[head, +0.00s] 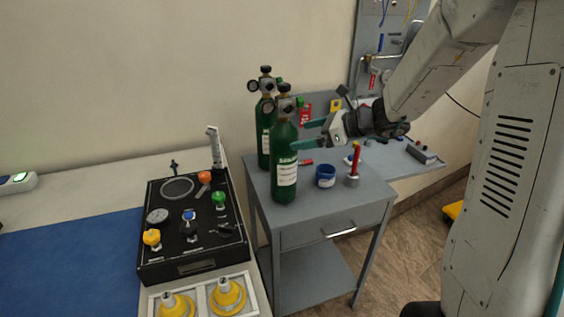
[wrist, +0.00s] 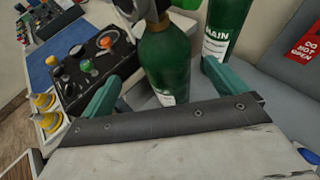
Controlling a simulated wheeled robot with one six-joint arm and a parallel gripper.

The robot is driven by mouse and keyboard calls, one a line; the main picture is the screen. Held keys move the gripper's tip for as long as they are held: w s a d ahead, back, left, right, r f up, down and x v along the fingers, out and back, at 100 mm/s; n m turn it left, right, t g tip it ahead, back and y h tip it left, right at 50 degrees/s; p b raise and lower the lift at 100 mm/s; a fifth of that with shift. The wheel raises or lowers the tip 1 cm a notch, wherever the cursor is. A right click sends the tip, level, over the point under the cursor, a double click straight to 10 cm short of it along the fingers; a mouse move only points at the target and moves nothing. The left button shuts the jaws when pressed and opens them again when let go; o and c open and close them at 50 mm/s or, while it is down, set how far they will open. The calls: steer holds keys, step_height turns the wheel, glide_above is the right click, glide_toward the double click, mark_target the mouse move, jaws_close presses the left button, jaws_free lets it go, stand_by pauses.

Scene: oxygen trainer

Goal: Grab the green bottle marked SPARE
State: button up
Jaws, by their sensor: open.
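Two green bottles with black valves and gauges stand upright on a grey cart (head: 340,211). The front one (head: 285,150) has a white label, hard to read in the head view. The rear one (head: 264,140) is partly hidden behind it; its label reads MAIN in the wrist view (wrist: 230,25), so the front one appears to be SPARE. My gripper (head: 303,134) is open, its teal fingers just right of the front bottle. In the wrist view that bottle (wrist: 166,62) shows between and beyond the fingertips; its label is mostly hidden.
A blue cup (head: 325,177) and a red-topped stand (head: 353,168) sit on the cart to the right of the bottle. A black gauge panel (head: 190,225) stands at left on a white bench with a blue mat (head: 70,258). A tool board hangs behind.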

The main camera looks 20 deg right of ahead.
mark_target(284, 152)
steer(key=shift+w+d+x, duration=0.15)
steer(key=shift+w+x, duration=0.05)
steer(key=shift+x, duration=1.7)
steer(key=shift+w+d+x, duration=0.1)
steer(key=shift+w+x, duration=0.05)
steer(key=shift+x, duration=1.75)
steer(key=shift+r, duration=0.1)
steer(key=c, duration=2.1)
steer(key=shift+r, duration=0.15)
